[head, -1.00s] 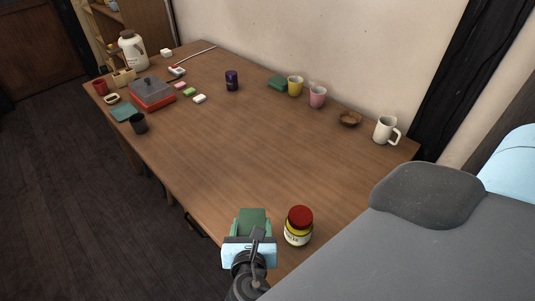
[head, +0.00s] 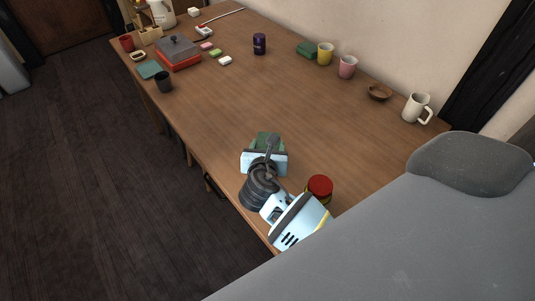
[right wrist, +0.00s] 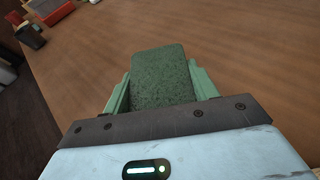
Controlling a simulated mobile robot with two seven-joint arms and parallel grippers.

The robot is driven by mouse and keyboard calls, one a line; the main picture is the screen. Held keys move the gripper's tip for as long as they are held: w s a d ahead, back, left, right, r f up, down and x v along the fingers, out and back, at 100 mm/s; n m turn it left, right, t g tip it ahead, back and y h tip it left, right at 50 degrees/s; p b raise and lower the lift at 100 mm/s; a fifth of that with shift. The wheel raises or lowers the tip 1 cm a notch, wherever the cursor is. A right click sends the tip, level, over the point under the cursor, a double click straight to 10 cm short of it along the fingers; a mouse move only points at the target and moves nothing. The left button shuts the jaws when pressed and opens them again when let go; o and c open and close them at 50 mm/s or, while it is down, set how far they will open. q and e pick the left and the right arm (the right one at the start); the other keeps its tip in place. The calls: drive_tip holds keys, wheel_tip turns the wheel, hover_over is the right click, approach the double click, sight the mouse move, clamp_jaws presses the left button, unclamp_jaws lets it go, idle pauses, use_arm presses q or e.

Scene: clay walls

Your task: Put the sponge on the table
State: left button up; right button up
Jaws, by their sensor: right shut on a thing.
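The sponge is a green speckled block (right wrist: 160,75) held between the two pale green fingers of my right gripper (right wrist: 161,88) in the right wrist view. In the head view the sponge (head: 270,138) sticks out beyond my right gripper (head: 267,148), over the near part of the wooden table (head: 290,105). The sponge's near end is hidden by the gripper. I cannot tell whether its underside touches the table. My left gripper is not in view.
A red-lidded jar (head: 320,187) stands close by my right arm. A dark cup (head: 164,82) and red box (head: 178,60) stand far left. A yellow cup (head: 325,54), pink cup (head: 347,67), bowl (head: 380,92) and white mug (head: 417,107) line the wall side. The table's middle is clear.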

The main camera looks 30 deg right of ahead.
wheel_tip(320, 180, down, 4)
drive_tip(key=shift+r+b, duration=0.2)
drive_tip(key=shift+b, duration=0.25)
drive_tip(key=shift+r, duration=0.1)
drive_tip(key=o, duration=0.9)
